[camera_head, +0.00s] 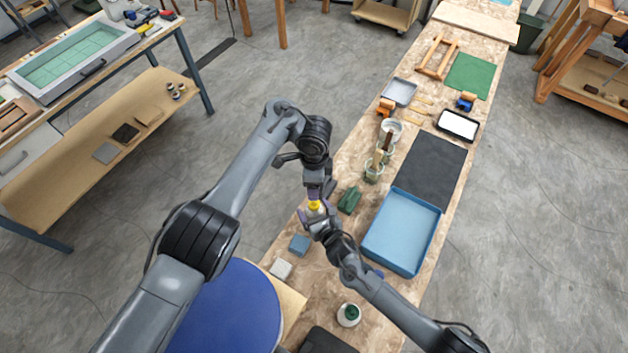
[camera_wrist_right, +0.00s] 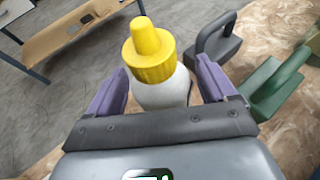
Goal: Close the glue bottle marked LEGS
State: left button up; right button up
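A white glue bottle with a yellow cap (camera_wrist_right: 160,88) stands between the purple fingers of my right gripper (camera_wrist_right: 160,95), which are close against both sides of it. The cap (camera_wrist_right: 150,52) sits on top of the bottle; it also shows in the head view (camera_head: 314,206). No LEGS marking is visible, and the bottle's base is hidden. My right gripper (camera_head: 318,224) reaches it from below in the head view. My left gripper (camera_head: 316,190) shows just above the cap in that view; its finger opening is unclear. A second bottle with a green cap (camera_head: 348,315) stands nearer the front.
A green handled block (camera_head: 349,200) and a blue tray (camera_head: 402,232) lie right of the bottle. A dark handled block (camera_wrist_right: 215,48) is close behind it. Blue (camera_head: 299,245) and pale blocks (camera_head: 281,268) lie front left. The table's left edge is near.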

jog(key=shift+o, duration=0.7)
jog(key=shift+s+d+r, duration=0.25)
jog(key=shift+s+r, duration=0.05)
jog(key=shift+s, duration=0.25)
jog(key=p+v, duration=0.1)
jog(key=v, duration=0.8)
jog(key=shift+s+p, duration=0.25)
jog(key=shift+p, duration=0.1)
jog(key=shift+d, duration=0.1)
